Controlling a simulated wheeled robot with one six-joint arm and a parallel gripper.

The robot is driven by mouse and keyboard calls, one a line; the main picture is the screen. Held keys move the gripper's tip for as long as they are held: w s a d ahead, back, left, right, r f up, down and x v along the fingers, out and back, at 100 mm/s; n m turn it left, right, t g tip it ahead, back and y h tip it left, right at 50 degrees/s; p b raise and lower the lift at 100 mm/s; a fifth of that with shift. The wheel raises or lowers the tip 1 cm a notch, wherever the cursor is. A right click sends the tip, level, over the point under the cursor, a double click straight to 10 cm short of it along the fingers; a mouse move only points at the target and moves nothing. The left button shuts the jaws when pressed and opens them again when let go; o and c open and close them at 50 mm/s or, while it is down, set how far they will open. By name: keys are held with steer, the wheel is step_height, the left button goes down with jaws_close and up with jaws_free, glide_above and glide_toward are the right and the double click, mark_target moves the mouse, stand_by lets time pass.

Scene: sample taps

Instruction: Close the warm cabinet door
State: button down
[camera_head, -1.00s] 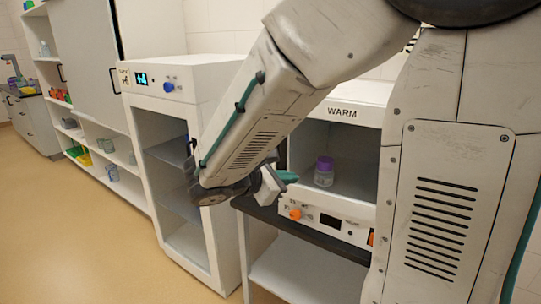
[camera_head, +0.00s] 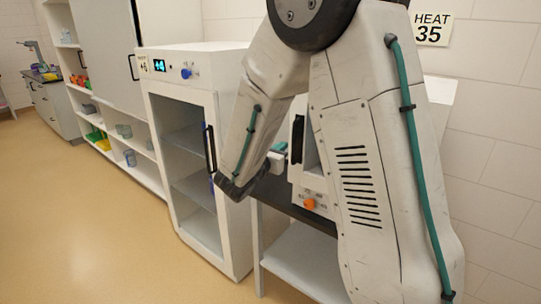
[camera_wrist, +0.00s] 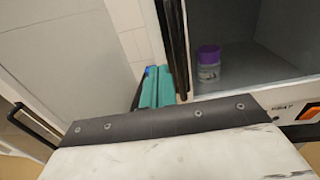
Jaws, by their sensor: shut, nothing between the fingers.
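The warm cabinet is mostly hidden behind my arm in the head view; its front panel with an orange knob (camera_head: 309,204) shows below. A pale upright edge with a dark strip (camera_head: 297,140) stands at its left side, apparently the open door. In the wrist view the cabinet interior (camera_wrist: 240,35) is exposed, with a purple-capped bottle (camera_wrist: 208,63) inside. A dark upright strip (camera_wrist: 175,45), likely the door's edge, stands left of the opening. My gripper, with teal fingers (camera_wrist: 158,88), is shut and empty just left of this strip; contact cannot be told. It also shows in the head view (camera_head: 279,148).
A taller white cabinet (camera_head: 195,52) with a glass front and dark handle stands just left of my arm. A dark bench top (camera_head: 290,208) lies under the warm cabinet. Open shelves (camera_head: 105,125) line the left wall. The floor (camera_head: 100,230) at front left is clear.

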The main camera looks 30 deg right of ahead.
mark_target(290, 138)
steer(key=shift+x, duration=1.95)
steer(key=d, duration=0.1)
steer(key=w+d+m+g, duration=0.1)
steer(key=d, duration=0.1)
steer(key=w+d+g+h, duration=0.1)
steer(key=shift+w+d+r+m, duration=0.1)
steer(key=shift+d+r+m, duration=0.05)
steer(key=shift+r+m, duration=0.15)
steer(key=shift+a+f, duration=0.1)
steer(key=shift+a, duration=0.2)
steer(key=v, duration=1.4)
steer(key=shift+s, duration=0.25)
